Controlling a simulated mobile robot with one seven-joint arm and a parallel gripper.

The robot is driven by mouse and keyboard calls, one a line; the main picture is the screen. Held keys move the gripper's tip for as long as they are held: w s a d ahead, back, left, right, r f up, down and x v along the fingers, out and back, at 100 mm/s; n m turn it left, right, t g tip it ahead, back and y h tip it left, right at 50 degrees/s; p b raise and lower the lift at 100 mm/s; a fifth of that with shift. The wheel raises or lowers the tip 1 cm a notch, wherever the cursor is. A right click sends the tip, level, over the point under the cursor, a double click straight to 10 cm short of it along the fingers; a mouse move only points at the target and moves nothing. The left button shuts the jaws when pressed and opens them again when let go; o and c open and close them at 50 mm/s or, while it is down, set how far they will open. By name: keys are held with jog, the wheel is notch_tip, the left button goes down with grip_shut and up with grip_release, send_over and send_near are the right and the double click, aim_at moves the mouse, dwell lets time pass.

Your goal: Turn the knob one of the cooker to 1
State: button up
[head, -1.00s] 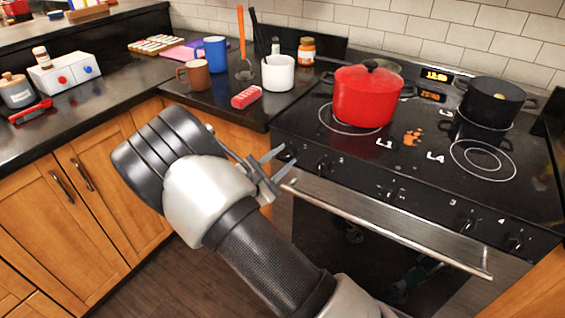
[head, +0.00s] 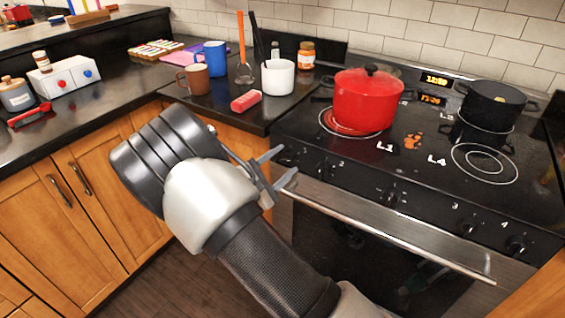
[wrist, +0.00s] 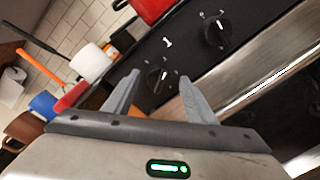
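Knob one (wrist: 156,82) is a round black knob with a white pointer mark, at the left end of the cooker's black front panel. The label 1 shows beside it in the wrist view. My gripper (head: 289,162) is open in front of this knob. In the wrist view the knob shows between the two spread fingertips of my gripper (wrist: 160,77); I cannot tell whether they touch it. In the head view the upper finger partly hides the knob.
A second knob (wrist: 215,33) is close by, with more knobs further right. The oven handle (head: 400,232) runs below the panel. The red pot (head: 365,100) and a black pot (head: 492,103) stand on the hob.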

jog(key=p+v, duration=0.2)
jog(key=v, duration=1.5)
jog(key=shift+a, duration=0.15)
jog(key=shift+s+r, duration=0.1)
jog(key=shift+r, duration=0.05)
